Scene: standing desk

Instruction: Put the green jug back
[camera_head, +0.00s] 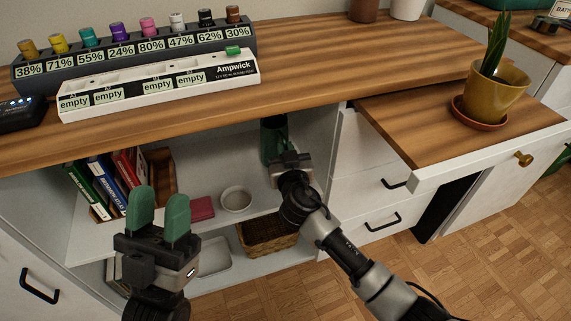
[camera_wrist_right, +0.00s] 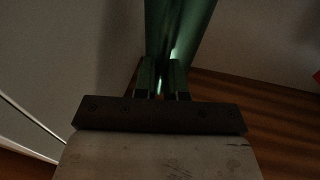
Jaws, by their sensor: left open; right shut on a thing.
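The dark green jug (camera_head: 272,138) is inside the open cabinet under the desk, at the right end of the upper shelf space. It also shows in the right wrist view (camera_wrist_right: 182,30), with a shiny surface. My right gripper (camera_head: 287,158) reaches into the cabinet and is shut on the jug; its fingers (camera_wrist_right: 162,80) are at the jug in the right wrist view. The jug's base is hidden, so I cannot tell whether it touches the shelf. My left gripper (camera_head: 160,212) is open and empty, with green fingertips pointing up, in front of the cabinet.
The shelf holds books (camera_head: 105,180), a pink box (camera_head: 201,208) and a white bowl (camera_head: 236,199). A wicker basket (camera_head: 266,238) is below. A pull-out board (camera_head: 440,120) with a potted plant (camera_head: 491,92) juts out at right. The desk top (camera_head: 330,80) overhangs the shelf.

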